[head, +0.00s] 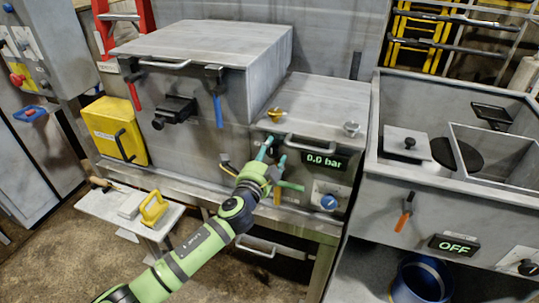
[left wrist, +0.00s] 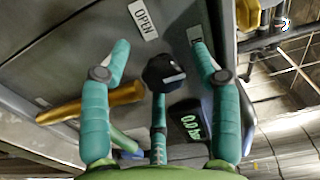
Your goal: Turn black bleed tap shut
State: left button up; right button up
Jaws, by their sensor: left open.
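The black bleed tap (left wrist: 163,72) shows in the left wrist view as a dark, faceted knob on the grey panel. An OPEN label (left wrist: 143,18) is above it. In the head view the tap is small and largely hidden by my fingers. My left gripper (head: 273,152) is open at the front of the compactor's right-hand unit, left of the 0.0 bar display (head: 324,161). In the left wrist view its teal fingers (left wrist: 160,50) are spread on both sides of the tap, with visible gaps and no clear contact. My right gripper is not in view.
A brass-coloured handle (left wrist: 95,103) is close to the left finger. A blue-and-white dial (head: 328,201) sits below the display. A silver bar handle (head: 310,143) is above it. A sink unit (head: 385,180) stands right, and a small bench (head: 100,206) with tools left.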

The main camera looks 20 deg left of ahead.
pick_arm(q)
jog(key=shift+d, duration=0.1)
jog(key=shift+s, duration=0.3)
jog(key=s, duration=1.1)
jog(key=shift+s+a, duration=0.25)
jog(key=shift+a, duration=0.05)
